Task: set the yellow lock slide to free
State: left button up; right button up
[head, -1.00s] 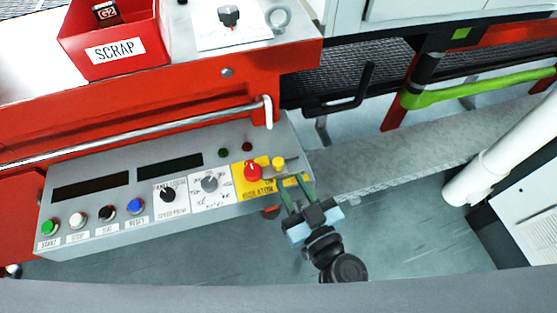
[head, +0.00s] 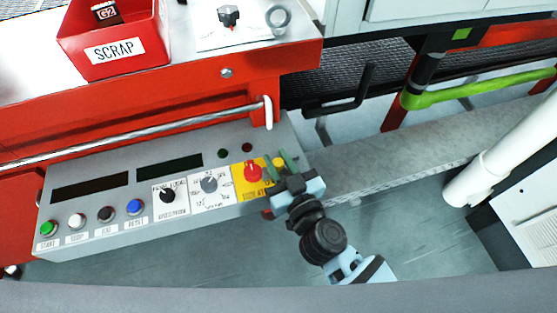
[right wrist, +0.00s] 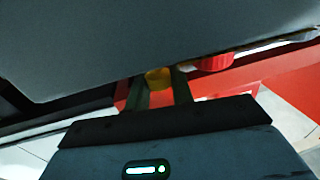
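The yellow lock slide (head: 279,161) shows as a small round yellow knob at the right end of the grey control panel (head: 110,215). It sits just right of the red knob (head: 252,168) on a yellow plate. My right gripper (head: 281,160) is at the slide, its two green fingers open on either side of the yellow knob. In the right wrist view the yellow knob (right wrist: 157,78) shows between the fingers; whether they touch it I cannot tell. The fingers partly hide the slide's slot and the plate's lettering. My left gripper is not in view.
A black selector (head: 167,195) and a grey selector (head: 208,184) sit left of the red knob, with several push buttons farther left. A metal rail (head: 150,133) runs above the panel. Floor shows free below the panel.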

grip_shut()
jog(key=d, duration=0.1)
jog(key=d+p, duration=0.1)
jog(key=shift+w+d+r, duration=0.1)
jog(key=shift+w+d, duration=0.2)
jog(key=shift+w, duration=0.05)
jog(key=shift+w+d, duration=0.15)
jog(key=shift+d, duration=0.4)
jog(key=shift+o, duration=1.8)
grip_release()
jog(key=shift+d, duration=0.1)
